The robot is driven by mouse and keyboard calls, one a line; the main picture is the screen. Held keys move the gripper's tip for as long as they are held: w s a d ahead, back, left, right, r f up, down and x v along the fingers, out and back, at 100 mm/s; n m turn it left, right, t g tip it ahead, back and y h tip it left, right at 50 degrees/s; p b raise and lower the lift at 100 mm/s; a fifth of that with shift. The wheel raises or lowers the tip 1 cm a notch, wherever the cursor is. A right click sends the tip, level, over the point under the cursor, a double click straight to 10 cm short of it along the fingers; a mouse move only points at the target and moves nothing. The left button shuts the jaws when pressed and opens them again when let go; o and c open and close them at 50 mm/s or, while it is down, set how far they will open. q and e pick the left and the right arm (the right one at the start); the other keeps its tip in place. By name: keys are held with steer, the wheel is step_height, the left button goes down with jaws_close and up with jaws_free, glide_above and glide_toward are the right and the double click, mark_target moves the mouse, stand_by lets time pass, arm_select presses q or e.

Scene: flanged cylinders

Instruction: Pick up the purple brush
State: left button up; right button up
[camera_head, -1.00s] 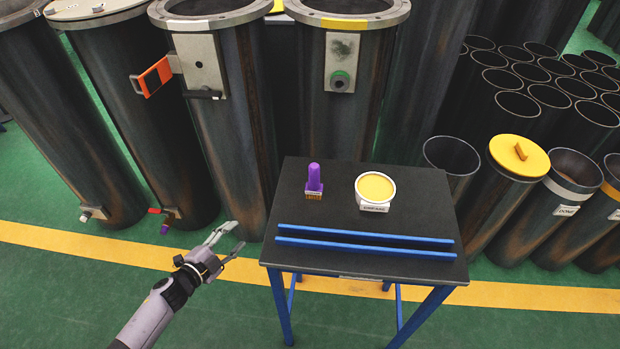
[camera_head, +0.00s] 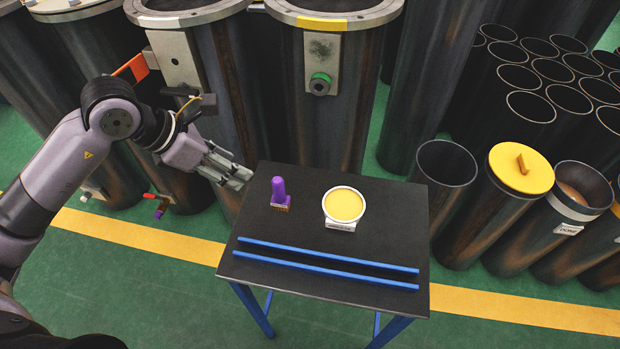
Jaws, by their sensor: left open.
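The purple brush (camera_head: 279,191) stands upright on the dark tabletop (camera_head: 390,225), on the left side of the table, with its brown bristle end down. My left gripper (camera_head: 243,180) is open and empty, just left of the brush and near the table's back left corner. Its fingers point right, toward the brush, and are apart from it. My right gripper is not in view.
A white bowl of yellow grease (camera_head: 343,206) stands right of the brush. Two blue rails (camera_head: 325,265) lie along the table's front. Large dark flanged cylinders (camera_head: 335,120) stand close behind the table. A yellow-lidded cylinder (camera_head: 520,170) stands to the right.

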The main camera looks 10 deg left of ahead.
arm_select(q)
steer(key=p, duration=0.2)
glide_toward(278, 187)
step_height(278, 187, down, 3)
steer(key=p+x, duration=0.1)
steer(key=x, duration=0.2)
steer(key=w+p+x, duration=0.1)
steer(key=x, duration=0.5)
steer(key=shift+w+r+p, duration=0.25)
steer(key=shift+r+p, duration=0.1)
steer(key=shift+p, duration=0.05)
steer(key=shift+f, duration=0.2)
steer(key=c, duration=0.7)
jaws_close()
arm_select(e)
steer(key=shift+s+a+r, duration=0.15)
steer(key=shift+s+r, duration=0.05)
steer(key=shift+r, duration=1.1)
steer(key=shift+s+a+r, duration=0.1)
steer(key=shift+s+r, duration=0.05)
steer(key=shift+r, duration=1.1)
